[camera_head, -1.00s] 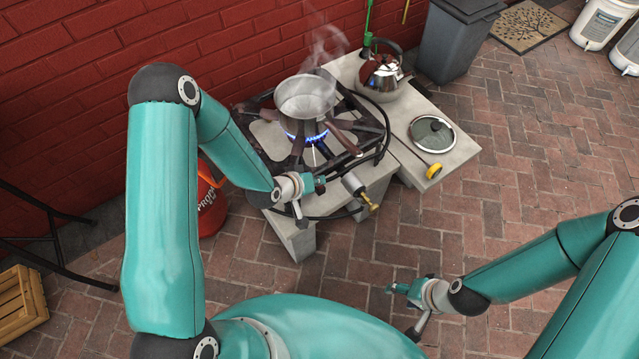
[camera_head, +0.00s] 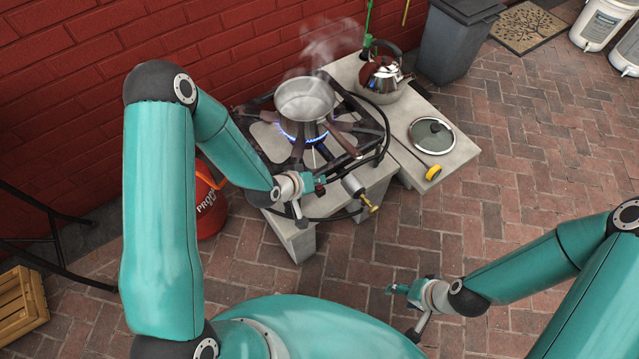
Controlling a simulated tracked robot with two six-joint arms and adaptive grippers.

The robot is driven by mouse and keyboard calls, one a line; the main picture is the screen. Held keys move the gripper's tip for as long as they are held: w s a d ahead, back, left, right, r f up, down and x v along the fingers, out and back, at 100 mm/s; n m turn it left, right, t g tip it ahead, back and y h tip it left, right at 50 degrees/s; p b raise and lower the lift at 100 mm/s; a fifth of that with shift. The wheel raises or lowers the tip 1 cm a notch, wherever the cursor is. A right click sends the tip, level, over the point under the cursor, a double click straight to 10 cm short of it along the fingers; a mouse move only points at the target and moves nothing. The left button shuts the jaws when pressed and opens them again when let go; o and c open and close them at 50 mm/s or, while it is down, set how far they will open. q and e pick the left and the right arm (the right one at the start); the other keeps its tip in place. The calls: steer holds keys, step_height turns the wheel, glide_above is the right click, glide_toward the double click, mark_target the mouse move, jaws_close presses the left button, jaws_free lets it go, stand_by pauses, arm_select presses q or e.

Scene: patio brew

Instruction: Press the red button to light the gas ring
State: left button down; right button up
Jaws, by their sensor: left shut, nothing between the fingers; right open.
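The gas ring (camera_head: 285,150) stands on a grey stone block, and blue flame burns under the steel pot (camera_head: 305,99). A small dark red spot, which looks like the red button (camera_head: 320,189), shows at the ring's front edge. My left gripper (camera_head: 311,184) is shut and empty, with its tip just left of this spot. I cannot tell whether they touch. The brass-ended regulator (camera_head: 355,188) is right of it. My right gripper (camera_head: 402,305) is open and empty, low over the brick paving, away from the stove.
A steel kettle (camera_head: 382,78), a glass lid (camera_head: 432,136) and a yellow-ended tool (camera_head: 433,172) are on the side slab (camera_head: 400,125). A red propane bottle (camera_head: 208,205) stands left of the stove.

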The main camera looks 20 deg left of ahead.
mark_target(318, 187)
arm_select(q)
steer(key=shift+r+p, duration=1.3)
steer(key=shift+r, duration=1.45)
steer(key=s+d+m+g+p, duration=0.1)
steer(key=s+d+g+p, duration=0.1)
steer(key=s, duration=0.8)
steer(key=s+d+f+m+g+p, duration=0.1)
steer(key=s+g+p, duration=0.3)
steer(key=s, duration=0.6)
steer(key=shift+s+d+g+p, duration=0.2)
steer(key=shift+d+g+p, duration=0.2)
steer(key=shift+d+g, duration=0.4)
